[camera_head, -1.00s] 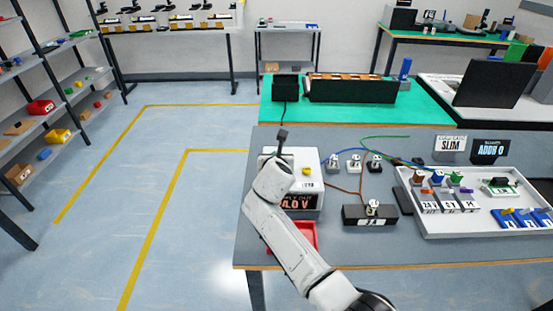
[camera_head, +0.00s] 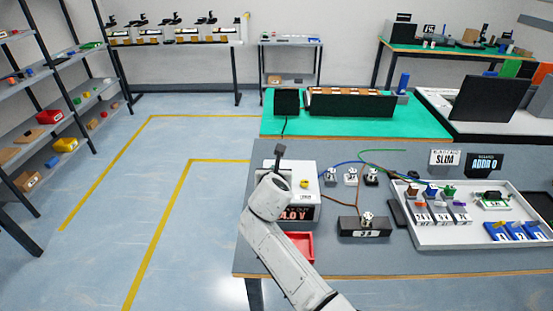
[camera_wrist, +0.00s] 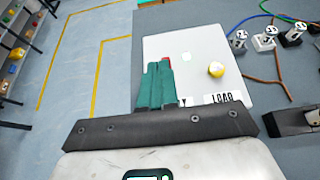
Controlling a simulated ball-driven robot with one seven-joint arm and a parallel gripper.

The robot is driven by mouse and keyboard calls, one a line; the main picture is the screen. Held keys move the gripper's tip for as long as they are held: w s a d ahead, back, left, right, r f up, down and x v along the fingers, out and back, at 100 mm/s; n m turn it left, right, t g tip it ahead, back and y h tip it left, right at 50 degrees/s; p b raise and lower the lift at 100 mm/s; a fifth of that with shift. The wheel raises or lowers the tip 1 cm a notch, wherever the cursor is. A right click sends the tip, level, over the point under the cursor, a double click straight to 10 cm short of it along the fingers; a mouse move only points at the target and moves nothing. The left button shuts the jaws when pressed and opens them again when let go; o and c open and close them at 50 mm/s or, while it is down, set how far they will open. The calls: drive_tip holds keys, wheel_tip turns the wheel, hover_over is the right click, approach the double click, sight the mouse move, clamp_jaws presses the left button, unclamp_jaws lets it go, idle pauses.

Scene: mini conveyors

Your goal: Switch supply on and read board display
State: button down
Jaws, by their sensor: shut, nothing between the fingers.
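The supply is a white box (camera_head: 308,173) on the grey table in the head view, partly hidden behind my arm. Its dark front display reads about "4.0 V", with the left part covered. In the wrist view the supply's white top (camera_wrist: 205,48) has a yellow knob (camera_wrist: 216,69) and a "LOAD" label. My gripper (camera_wrist: 160,64) has its green fingers shut over the left part of that top. A small red part (camera_wrist: 166,59) shows just beyond the fingertips; contact cannot be told. The board (camera_head: 430,236) is a white tray at the right. Dark "ADDR 0" display (camera_head: 484,165) stands behind it.
A white "SLIM" sign (camera_head: 444,157) stands beside the dark display. Several terminal posts with wires and a black box (camera_head: 364,227) lie between supply and board. A red tray (camera_head: 300,247) sits in front of the supply. Floor at left is clear.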

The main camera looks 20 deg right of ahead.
drive_tip(key=s+a+r, duration=0.1)
drive_tip(key=s+r, duration=0.2)
drive_tip(key=r, duration=0.4)
drive_tip(key=shift+s, duration=0.1)
drive_tip(key=shift+f, duration=0.1)
drive_tip(key=s+d+f+m+g+y+b, duration=0.1)
drive_tip(key=s+d+f+m+g, duration=0.25)
drive_tip(key=s+f+m, duration=0.7)
drive_tip(key=s+d+f+m+g+y, duration=0.1)
drive_tip(key=s+d+f+m+g, duration=0.25)
drive_tip(key=s+f+m, duration=0.7)
drive_tip(key=s+d+m+g+y, duration=0.1)
drive_tip(key=s+m, duration=0.5)
drive_tip(key=s, duration=0.8)
drive_tip(key=s+d+f+m+g+b, duration=0.1)
drive_tip(key=s+d+m+g, duration=0.2)
drive_tip(key=s, duration=1.1)
drive_tip(key=m, duration=0.3)
drive_tip(key=shift+s+y, duration=0.3)
drive_tip(key=shift+y, duration=0.1)
drive_tip(key=shift+f, duration=0.1)
